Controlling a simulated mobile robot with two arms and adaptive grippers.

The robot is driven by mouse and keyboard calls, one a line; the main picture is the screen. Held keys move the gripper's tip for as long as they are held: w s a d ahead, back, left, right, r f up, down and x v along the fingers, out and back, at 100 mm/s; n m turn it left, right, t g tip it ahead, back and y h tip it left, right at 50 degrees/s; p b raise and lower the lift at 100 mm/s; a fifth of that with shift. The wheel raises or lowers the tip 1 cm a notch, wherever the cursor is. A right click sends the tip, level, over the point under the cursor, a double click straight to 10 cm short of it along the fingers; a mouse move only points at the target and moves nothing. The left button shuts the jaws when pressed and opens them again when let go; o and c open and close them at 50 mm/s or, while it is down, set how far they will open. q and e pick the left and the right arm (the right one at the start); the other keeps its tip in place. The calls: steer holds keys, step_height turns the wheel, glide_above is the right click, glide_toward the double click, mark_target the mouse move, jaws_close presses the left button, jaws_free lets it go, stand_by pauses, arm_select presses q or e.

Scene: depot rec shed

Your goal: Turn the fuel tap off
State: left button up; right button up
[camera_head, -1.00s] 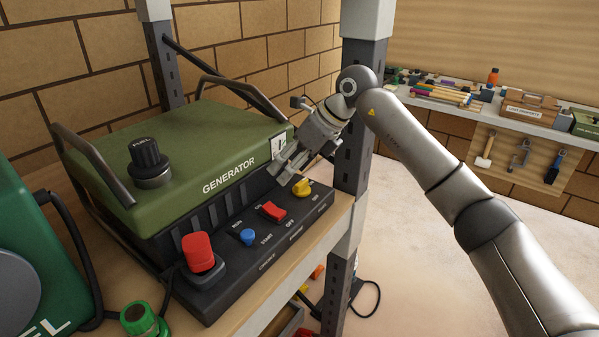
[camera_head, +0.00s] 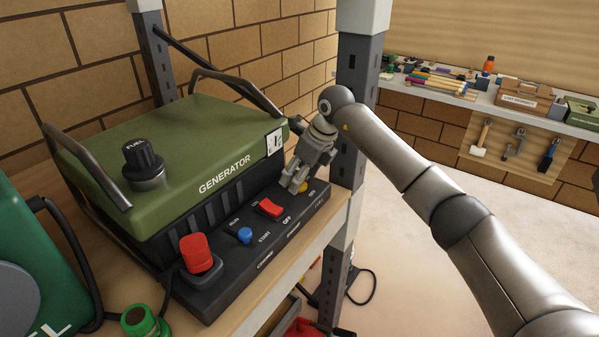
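The green generator (camera_head: 190,150) stands on a wooden shelf with its black control panel (camera_head: 235,268) facing me. A small yellow knob (camera_head: 304,188), which looks like the fuel tap, sits at the panel's far right end. My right gripper (camera_head: 293,184) comes down over that end, its fingers drawn close together with nothing seen between them. Its fingertips are right beside the yellow knob and partly hide it; I cannot tell whether they touch. The knob's pointing direction is hard to read. My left gripper is not in view.
A black fuel cap (camera_head: 143,158) tops the generator. A grey shelf post (camera_head: 352,110) stands close behind my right gripper. Open floor lies to the right.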

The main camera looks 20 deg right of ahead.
steer(key=shift+f, duration=0.15)
steer(key=shift+c, duration=0.2)
steer(key=c, duration=1)
steer(key=shift+o, duration=0.2)
steer(key=shift+a+m, duration=0.1)
steer(key=shift+m, duration=0.2)
steer(key=m+h+b, duration=0.1)
steer(key=m, duration=0.1)
steer(key=m+t, duration=0.1)
steer(key=m, duration=0.1)
steer(key=shift+a+h+b, duration=0.1)
steer(key=shift+h+b, duration=0.3)
steer(key=m+h+b, duration=0.1)
steer(key=m, duration=0.2)
steer(key=m+h+b, duration=0.1)
steer(key=m, duration=0.1)
steer(key=shift+a+m, duration=0.15)
steer(key=shift+m, duration=0.25)
steer(key=m+h+b, duration=0.1)
steer(key=m, duration=0.1)
steer(key=m+b, duration=0.1)
steer(key=m, duration=0.1)
steer(key=shift+w+g+h, duration=0.1)
steer(key=shift+g+h, duration=0.2)
steer(key=shift+h, duration=0.1)
steer(key=shift+a+m+g+h+b, duration=0.1)
steer(key=shift+m+g+h+b, duration=0.35)
steer(key=shift+m, duration=1.25)
